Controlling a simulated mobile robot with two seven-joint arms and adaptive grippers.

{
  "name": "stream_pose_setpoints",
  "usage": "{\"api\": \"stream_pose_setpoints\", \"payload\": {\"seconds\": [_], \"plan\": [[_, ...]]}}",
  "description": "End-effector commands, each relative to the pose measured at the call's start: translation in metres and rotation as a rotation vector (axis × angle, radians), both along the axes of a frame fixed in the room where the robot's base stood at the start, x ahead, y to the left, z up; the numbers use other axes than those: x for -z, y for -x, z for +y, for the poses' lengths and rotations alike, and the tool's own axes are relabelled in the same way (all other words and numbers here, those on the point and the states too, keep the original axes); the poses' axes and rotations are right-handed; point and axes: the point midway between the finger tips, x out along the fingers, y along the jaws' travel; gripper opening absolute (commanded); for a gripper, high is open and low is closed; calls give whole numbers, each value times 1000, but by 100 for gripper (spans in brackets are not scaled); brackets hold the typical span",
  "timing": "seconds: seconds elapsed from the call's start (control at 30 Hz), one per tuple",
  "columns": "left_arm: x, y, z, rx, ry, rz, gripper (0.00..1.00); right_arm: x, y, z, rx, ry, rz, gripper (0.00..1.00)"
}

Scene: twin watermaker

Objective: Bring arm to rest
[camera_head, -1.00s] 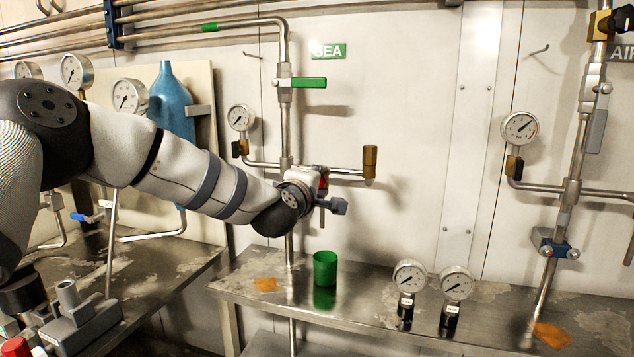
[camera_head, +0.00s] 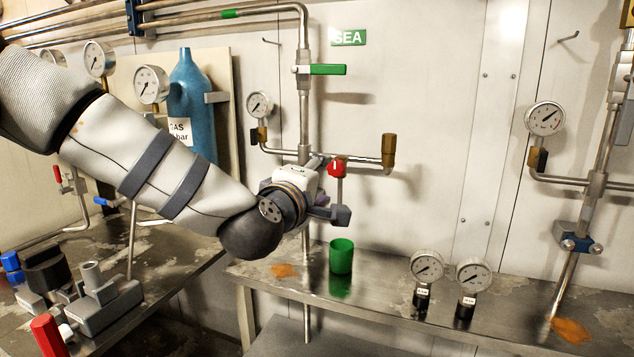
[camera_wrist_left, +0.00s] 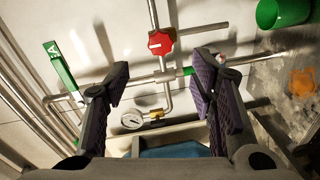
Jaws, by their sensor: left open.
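My left arm comes in from the left in the head view. Its gripper (camera_head: 330,213) is in front of the SEA pipework, a little below the red valve knob (camera_head: 337,167). In the left wrist view, the gripper (camera_wrist_left: 161,82) is open with nothing held between its dark ribbed pads. The red knob also shows there (camera_wrist_left: 160,42), beyond the fingers and apart from them. In the head view, my wrist hides part of the vertical pipe and the fingers show only partly. My right gripper is not in view.
A green cup (camera_head: 341,257) stands on the metal bench below the gripper. Two loose gauges (camera_head: 427,267) (camera_head: 473,275) stand to its right. A green-handled valve (camera_head: 327,70) is above. A blue cylinder (camera_head: 191,105) stands behind my arm. The wall right of the SEA pipes is open.

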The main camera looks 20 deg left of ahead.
Motion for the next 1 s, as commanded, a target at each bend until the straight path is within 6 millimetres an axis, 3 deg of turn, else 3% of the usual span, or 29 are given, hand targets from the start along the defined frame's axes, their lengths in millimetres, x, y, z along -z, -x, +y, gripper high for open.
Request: {"api": "stream_pose_setpoints", "payload": {"seconds": [0.13, 0.57, 0.67, 0.77, 0.8, 0.87, 0.9, 0.97, 1.0], "plan": [[0, 11, 0, 0, -1, 1, 50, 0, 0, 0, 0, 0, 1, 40], [6, 12, -1, 5, -12, 14, 50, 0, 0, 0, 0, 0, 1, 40], [54, 20, -8, 44, -92, 110, 50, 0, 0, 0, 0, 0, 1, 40], [143, 46, -17, 133, -248, 294, 50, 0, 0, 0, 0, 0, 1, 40], [181, 62, -19, 180, -315, 376, 50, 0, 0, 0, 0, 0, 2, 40], [233, 92, -21, 257, -410, 494, 50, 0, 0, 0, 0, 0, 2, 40], [266, 116, -21, 313, -472, 572, 50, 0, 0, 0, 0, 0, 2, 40], [311, 156, -19, 405, -559, 689, 50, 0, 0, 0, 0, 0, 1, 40], [339, 186, -17, 473, -614, 768, 50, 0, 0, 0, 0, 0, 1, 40]]}}
